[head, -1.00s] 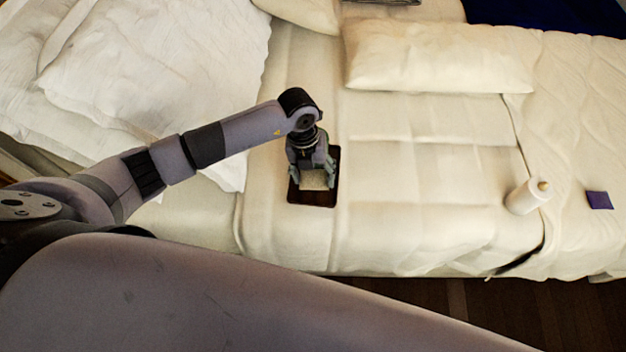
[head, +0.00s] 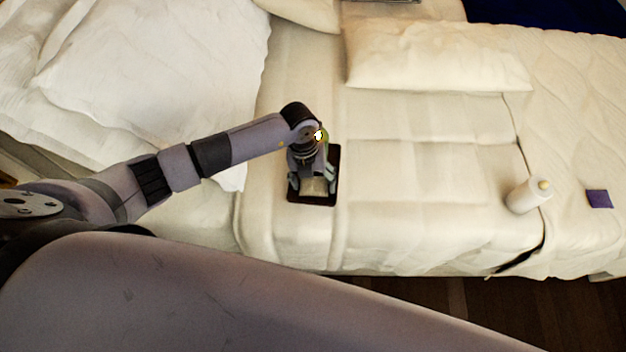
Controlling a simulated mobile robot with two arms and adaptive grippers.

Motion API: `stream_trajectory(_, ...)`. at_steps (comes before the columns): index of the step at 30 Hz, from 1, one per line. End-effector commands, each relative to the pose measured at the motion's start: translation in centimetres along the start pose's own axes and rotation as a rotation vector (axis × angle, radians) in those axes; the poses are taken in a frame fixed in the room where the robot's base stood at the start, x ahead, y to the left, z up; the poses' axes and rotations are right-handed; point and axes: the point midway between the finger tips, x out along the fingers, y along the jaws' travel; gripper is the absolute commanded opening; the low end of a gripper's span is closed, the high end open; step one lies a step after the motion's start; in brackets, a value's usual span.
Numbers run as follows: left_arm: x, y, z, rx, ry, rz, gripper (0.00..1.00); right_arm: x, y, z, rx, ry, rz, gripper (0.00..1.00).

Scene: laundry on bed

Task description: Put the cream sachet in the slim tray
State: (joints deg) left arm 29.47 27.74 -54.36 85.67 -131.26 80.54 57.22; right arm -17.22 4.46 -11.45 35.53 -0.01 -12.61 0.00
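The cream sachet (head: 314,187) is between the two fingers of my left gripper (head: 313,183), which looks shut on it. The gripper points down over the slim tray (head: 312,201), a dark brown rectangular tray lying on the bed. The sachet is within the tray's outline in the head view; whether it touches the tray floor cannot be told. The gripper and wrist hide much of the tray's upper part. My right gripper is not in view.
A white bottle (head: 528,195) with a yellowish cap lies on the bed at the right, with a purple sachet-like item (head: 599,199) beyond it. Pillows (head: 437,55) lie at the back and left. The bed (head: 430,200) between tray and bottle is clear.

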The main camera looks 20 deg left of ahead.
Motion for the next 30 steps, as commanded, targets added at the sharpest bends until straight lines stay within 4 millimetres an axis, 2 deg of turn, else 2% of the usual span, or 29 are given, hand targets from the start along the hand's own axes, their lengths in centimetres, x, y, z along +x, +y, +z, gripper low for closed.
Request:
stream_trajectory(8, -0.9, 0.0, 0.1, 0.0, -0.002, -0.001, 0.69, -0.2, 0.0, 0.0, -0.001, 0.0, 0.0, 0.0)
stream_trajectory(21, -9.7, 0.0, 0.1, 0.001, -0.004, -0.001, 0.69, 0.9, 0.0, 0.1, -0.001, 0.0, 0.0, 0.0)
stream_trajectory(24, -11.1, 0.0, 0.1, 0.0, -0.003, -0.001, 0.69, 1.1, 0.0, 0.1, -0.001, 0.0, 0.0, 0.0)
stream_trajectory(30, -12.3, -0.1, 0.0, 0.0, -0.001, 0.0, 0.69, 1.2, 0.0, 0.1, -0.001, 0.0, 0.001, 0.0)
